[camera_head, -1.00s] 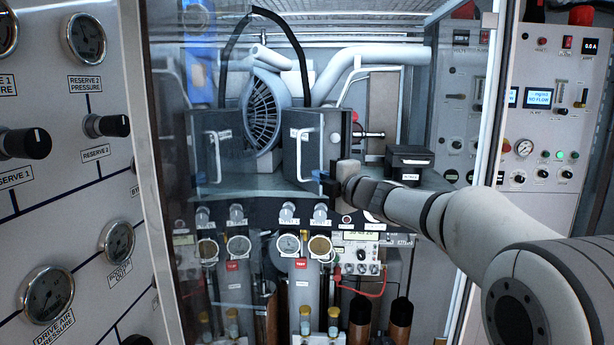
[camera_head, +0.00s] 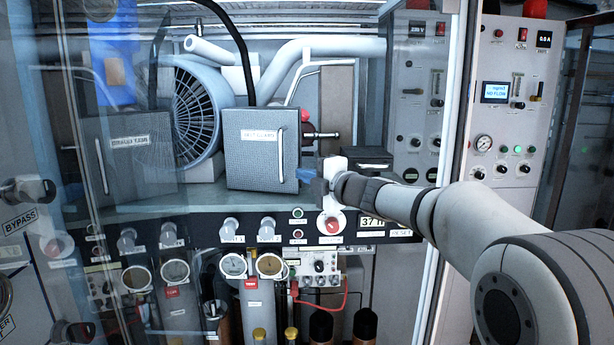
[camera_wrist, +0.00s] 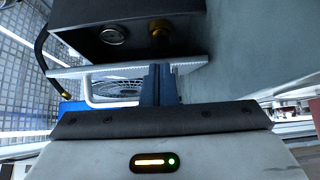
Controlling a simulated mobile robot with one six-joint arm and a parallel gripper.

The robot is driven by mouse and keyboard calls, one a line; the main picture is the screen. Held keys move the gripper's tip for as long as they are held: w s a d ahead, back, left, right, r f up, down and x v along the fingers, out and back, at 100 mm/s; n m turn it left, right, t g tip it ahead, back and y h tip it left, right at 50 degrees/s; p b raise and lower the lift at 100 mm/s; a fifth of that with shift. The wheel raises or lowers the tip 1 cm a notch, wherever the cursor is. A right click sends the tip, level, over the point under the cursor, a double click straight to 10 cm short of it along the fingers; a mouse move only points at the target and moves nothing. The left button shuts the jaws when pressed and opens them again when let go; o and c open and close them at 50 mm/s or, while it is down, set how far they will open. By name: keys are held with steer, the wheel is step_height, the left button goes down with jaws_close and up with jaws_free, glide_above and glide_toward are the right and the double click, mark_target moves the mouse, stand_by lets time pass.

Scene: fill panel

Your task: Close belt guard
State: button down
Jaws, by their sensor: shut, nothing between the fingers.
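The belt guard (camera_head: 262,135) is a dark grey, textured square cover with a white label and a pale upright handle (camera_head: 279,150) near its right edge. It faces me almost squarely in the head view; I cannot tell whether it is fully seated. My gripper (camera_head: 306,175) is at its lower right edge, with blue fingers shut and empty. In the wrist view the fingers (camera_wrist: 158,84) overlap a pale panel edge (camera_wrist: 195,63), beside a white handle (camera_wrist: 100,98). Contact is unclear.
A similar dark cover (camera_head: 128,150) with a handle stands at left, behind clear glass. A finned round fan housing (camera_head: 196,112) is behind the covers. A black box (camera_head: 365,165) sits right of my gripper. Knobs and gauges (camera_head: 233,265) line the panel below.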

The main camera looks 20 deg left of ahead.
steer(key=shift+s+a+r, duration=0.15)
steer(key=shift+a, duration=0.05)
stand_by(0.3)
